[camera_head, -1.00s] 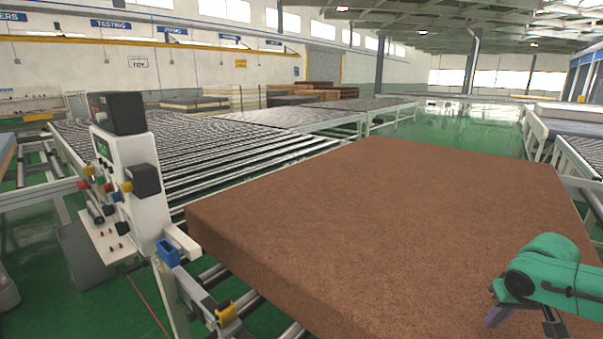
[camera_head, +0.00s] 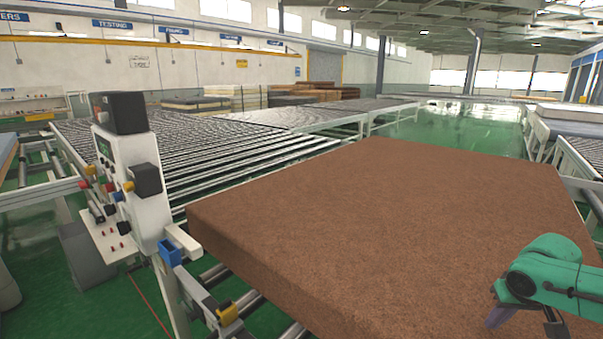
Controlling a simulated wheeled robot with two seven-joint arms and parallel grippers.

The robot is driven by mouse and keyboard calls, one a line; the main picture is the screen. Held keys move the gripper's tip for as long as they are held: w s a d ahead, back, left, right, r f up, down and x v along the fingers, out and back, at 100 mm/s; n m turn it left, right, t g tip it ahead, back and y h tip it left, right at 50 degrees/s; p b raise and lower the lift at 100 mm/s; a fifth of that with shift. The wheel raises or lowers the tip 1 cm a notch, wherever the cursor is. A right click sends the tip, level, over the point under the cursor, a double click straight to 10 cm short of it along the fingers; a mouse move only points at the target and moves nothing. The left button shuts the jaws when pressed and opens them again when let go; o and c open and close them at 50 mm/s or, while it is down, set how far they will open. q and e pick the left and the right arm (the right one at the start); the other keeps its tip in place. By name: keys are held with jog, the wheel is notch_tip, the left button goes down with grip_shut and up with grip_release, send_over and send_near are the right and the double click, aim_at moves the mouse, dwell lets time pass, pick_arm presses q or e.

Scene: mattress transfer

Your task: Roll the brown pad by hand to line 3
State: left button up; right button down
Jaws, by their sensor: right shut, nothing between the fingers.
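The brown pad (camera_head: 390,220) is a thick, flat slab that fills the middle and right of the head view. It lies on a roller conveyor (camera_head: 215,275), whose rollers show along its near left edge. My right arm, green, comes in at the lower right over the pad. My right gripper (camera_head: 494,318) is small and partly hidden by the arm; it is shut and empty, at or just above the pad's top. I cannot tell whether it touches the pad. My left gripper is not in view.
A white control post (camera_head: 130,175) with coloured buttons stands left of the pad. Beyond it a wide roller line (camera_head: 220,150) runs toward the back. Another conveyor with a pale mattress (camera_head: 560,112) is at the right. Green floor (camera_head: 440,130) shows behind the pad.

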dwell(0.4)
jog(key=shift+f+b, duration=0.55)
jog(key=shift+f, duration=0.15)
